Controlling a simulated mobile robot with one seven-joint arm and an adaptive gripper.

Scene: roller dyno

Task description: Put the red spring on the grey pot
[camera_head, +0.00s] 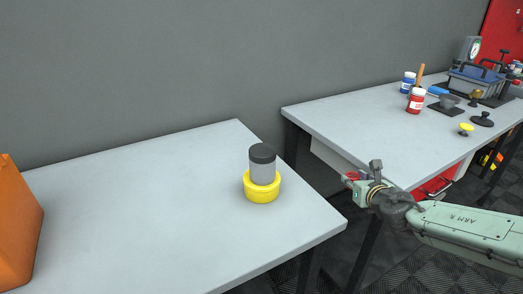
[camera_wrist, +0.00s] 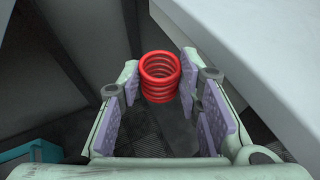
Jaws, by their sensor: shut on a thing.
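The red spring (camera_wrist: 160,77) is a coil held between the fingertips of my gripper (camera_wrist: 162,88) in the wrist view. In the head view my gripper (camera_head: 358,184) is in the gap between the two tables, and only a small bit of red (camera_head: 352,176) shows at it. A grey pot (camera_head: 262,172) with a dark top (camera_head: 262,153) stands upright in or on a yellow round base (camera_head: 262,190) on the near table. My gripper is to the right of the pot and apart from it.
The near table (camera_head: 150,215) is clear around the pot, with an orange box (camera_head: 15,225) at its left end. The right table (camera_head: 350,128) holds a blue jar (camera_head: 408,82), a red jar (camera_head: 416,100), a toolbox (camera_head: 475,80) and small parts. A grey wall stands behind.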

